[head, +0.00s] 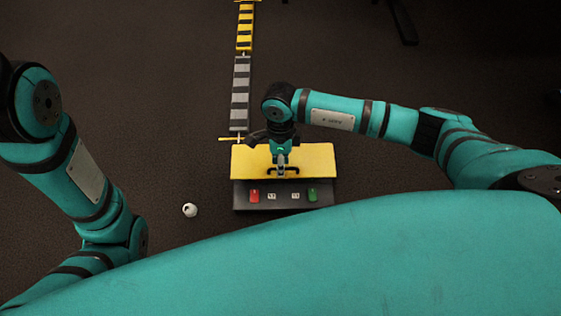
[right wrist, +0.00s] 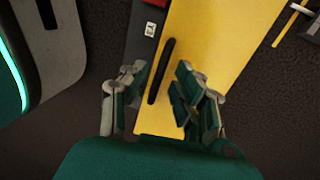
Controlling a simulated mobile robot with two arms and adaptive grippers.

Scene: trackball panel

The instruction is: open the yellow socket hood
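The yellow socket hood (head: 318,160) is a flat yellow plate on the dark panel (head: 240,198), apparently lying closed. A black bar handle (head: 296,171) is near its front edge. In the right wrist view the hood (right wrist: 215,40) fills the upper middle, with the handle (right wrist: 161,70) along one edge. My right gripper (head: 282,169) is over the handle. In the wrist view its fingers (right wrist: 163,90) are spread, one on each side of the handle; whether they touch it cannot be told. My left arm shows at the left, but its gripper is out of view.
On the panel's front strip are a red button (head: 254,196), a green button (head: 312,195) and small white parts between them. A white ball (head: 190,210) lies left of the panel. A striped grey track (head: 240,95) runs away behind the panel.

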